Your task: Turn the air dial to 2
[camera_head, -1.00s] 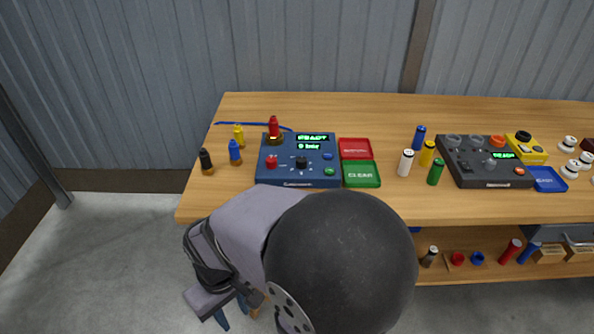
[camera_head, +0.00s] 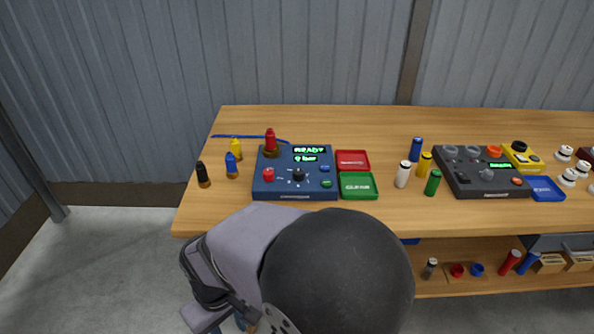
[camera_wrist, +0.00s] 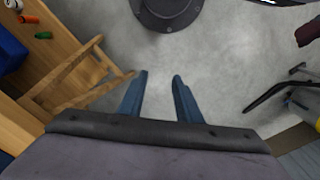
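The blue console (camera_head: 295,190) stands on the left part of the wooden bench, with a lit green display reading READY (camera_head: 309,149). A black dial (camera_head: 299,175) sits at the middle of its face, with small marks around it too small to read. A red knob (camera_head: 268,174) is to its left. In the wrist view my gripper (camera_wrist: 160,78) is open, with its two blue fingers apart and nothing between them. It points down at the grey floor, away from the console. In the head view my arm hides most of my gripper.
Black (camera_head: 203,175), blue (camera_head: 232,166) and yellow (camera_head: 236,149) ones stand left. Red (camera_head: 352,160) and green (camera_head: 358,186) trays lie right. A dark grey console (camera_head: 486,181) is farther right.

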